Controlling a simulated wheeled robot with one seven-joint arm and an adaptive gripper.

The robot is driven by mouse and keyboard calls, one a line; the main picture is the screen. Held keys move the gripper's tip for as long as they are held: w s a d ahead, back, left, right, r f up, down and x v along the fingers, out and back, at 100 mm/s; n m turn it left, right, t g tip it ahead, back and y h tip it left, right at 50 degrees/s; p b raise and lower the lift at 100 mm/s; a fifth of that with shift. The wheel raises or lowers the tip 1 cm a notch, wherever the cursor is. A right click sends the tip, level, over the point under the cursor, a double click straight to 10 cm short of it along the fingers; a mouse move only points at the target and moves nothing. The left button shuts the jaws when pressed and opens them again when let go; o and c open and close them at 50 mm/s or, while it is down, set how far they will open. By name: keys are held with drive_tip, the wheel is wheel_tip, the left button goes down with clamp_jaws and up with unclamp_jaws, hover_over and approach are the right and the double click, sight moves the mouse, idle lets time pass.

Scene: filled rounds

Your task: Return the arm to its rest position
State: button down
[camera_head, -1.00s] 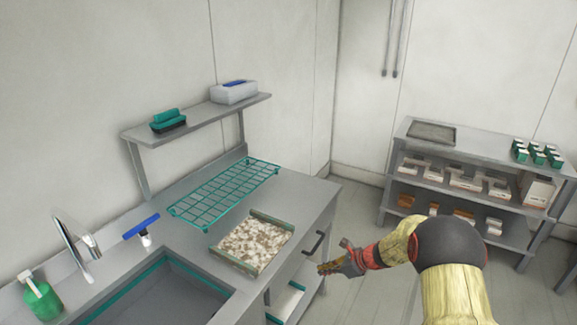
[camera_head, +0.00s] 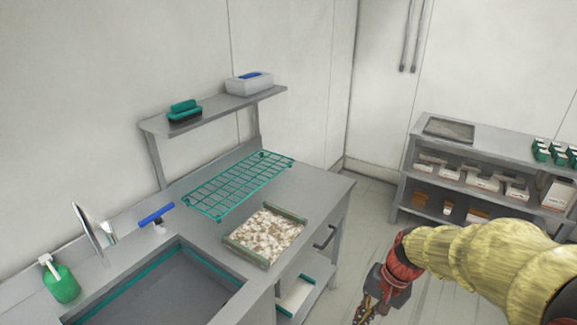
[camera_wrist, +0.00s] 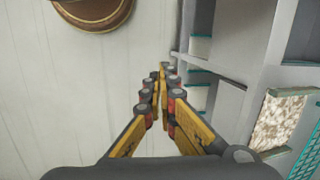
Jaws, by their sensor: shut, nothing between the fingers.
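My gripper (camera_head: 366,311) is low at the bottom of the head view, right of the counter and apart from it. Part of it is cut off by the lower edge. In the wrist view my gripper (camera_wrist: 163,70) has its yellow and red fingers together at the tips, with nothing between them. My arm reaches in from the right edge of the head view.
A counter (camera_head: 325,195) holds a speckled tray (camera_head: 265,235), a green rack (camera_head: 238,185) and a sink (camera_head: 165,290). A shelf unit (camera_head: 480,147) stands at the back right. Bare floor (camera_head: 372,200) lies between.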

drive_tip(key=s+r+n+t+h, duration=0.3)
drive_tip(key=s+r+n+t, duration=0.2)
drive_tip(key=s+r, duration=0.8)
drive_tip(key=shift+s+d+r+n, duration=0.3)
drive_tip(key=shift+s+d+r, duration=0.1)
drive_tip(key=shift+r, duration=1.4)
